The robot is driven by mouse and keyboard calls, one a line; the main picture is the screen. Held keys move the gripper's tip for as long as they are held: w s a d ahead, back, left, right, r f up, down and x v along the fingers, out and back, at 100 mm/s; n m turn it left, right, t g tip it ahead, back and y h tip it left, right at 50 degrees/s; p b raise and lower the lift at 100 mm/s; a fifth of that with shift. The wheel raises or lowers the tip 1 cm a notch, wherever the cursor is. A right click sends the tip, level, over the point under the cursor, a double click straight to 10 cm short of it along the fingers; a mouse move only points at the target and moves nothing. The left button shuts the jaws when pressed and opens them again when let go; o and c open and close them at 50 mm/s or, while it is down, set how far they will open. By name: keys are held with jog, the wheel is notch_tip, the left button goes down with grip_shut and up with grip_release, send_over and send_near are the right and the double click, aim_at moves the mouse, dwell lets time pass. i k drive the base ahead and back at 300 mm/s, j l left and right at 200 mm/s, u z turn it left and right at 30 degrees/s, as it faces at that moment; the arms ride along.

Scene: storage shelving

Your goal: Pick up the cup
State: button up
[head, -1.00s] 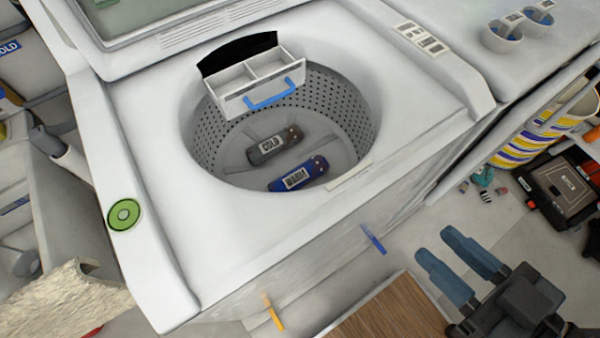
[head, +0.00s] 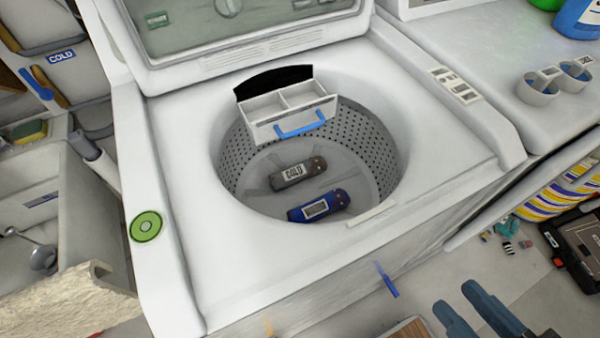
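Two small white cups with blue insides stand side by side on the white top at the right: a left cup (head: 537,91) and a right cup (head: 574,77). Each has a small label tab at its rim. My gripper (head: 462,296) is at the bottom right, low in front of the washer. Its two blue-grey fingers are spread apart with nothing between them. It is well away from the cups, nearer to me and lower. The rest of the gripper is cut off by the picture edge.
An open top-load washer (head: 185,240) fills the middle, its drum holding a grey item (head: 298,173) and a blue item (head: 318,206). A sink (head: 35,205) is at the left. A blue bottle (head: 580,18) stands behind the cups. A black case (head: 580,245) lies at the lower right.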

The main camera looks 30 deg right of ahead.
aim_at(536, 89)
jog(key=z, duration=1.25)
